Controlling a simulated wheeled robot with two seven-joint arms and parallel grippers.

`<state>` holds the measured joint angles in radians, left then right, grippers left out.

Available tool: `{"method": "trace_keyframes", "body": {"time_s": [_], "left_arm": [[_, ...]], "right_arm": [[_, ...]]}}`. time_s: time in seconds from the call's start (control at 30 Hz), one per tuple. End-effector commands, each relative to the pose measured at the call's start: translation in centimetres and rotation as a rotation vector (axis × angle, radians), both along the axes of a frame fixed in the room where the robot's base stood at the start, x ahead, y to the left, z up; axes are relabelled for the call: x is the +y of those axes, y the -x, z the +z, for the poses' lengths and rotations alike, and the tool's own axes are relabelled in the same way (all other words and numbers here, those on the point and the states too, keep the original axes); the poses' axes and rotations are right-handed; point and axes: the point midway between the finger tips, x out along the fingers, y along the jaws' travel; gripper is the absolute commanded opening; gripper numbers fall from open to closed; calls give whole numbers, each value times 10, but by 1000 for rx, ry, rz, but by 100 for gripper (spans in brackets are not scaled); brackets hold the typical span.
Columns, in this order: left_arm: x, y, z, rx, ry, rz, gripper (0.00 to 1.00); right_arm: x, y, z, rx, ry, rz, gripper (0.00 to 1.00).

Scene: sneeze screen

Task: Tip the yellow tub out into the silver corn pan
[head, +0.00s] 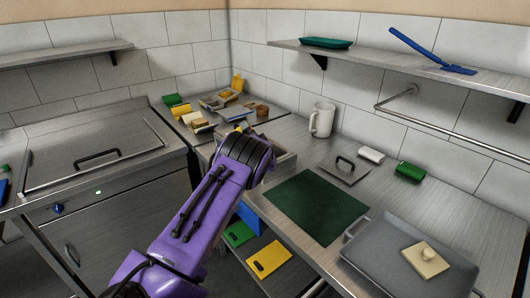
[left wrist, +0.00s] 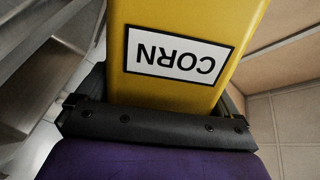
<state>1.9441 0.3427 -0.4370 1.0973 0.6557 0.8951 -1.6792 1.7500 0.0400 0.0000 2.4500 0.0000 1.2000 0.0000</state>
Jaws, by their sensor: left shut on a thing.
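A yellow tub (left wrist: 185,20) with a white CORN label (left wrist: 178,55) fills the middle of the left wrist view. The lettering is upside down there. My left gripper (left wrist: 155,122) is shut on the tub. In the head view my purple left arm reaches toward the pan rail at the back, and its wrist hides the gripper and most or all of the tub. Several small pans (head: 221,102) sit in the back rail. I cannot tell which is the silver corn pan. My right gripper is not in view.
A white mug (head: 321,120), a dark green board (head: 314,206) and a grey tray (head: 405,262) are on the right counter. A closed lidded unit (head: 95,160) stands left. A shelf (head: 400,66) and a metal rail (head: 440,122) run along the right wall.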

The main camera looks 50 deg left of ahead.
Motion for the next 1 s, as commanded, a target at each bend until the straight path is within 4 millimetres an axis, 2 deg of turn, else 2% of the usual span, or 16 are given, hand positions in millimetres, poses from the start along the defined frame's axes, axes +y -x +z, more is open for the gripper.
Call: {"method": "trace_keyframes", "body": {"time_s": [0.03, 0.17, 0.53, 0.73, 1.0], "left_arm": [[-2, -3, -7, 40, -24, -3, 27], [-2, -6, -13, 117, -65, -1, 27], [-2, -6, -12, 134, -74, 0, 27], [-6, -15, -8, 337, -183, -1, 27], [-6, -15, -8, 350, -188, -1, 27]], "right_arm": [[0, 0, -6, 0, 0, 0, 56], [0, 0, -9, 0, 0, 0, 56], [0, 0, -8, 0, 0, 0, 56], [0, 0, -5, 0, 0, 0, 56], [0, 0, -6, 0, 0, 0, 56]]}}
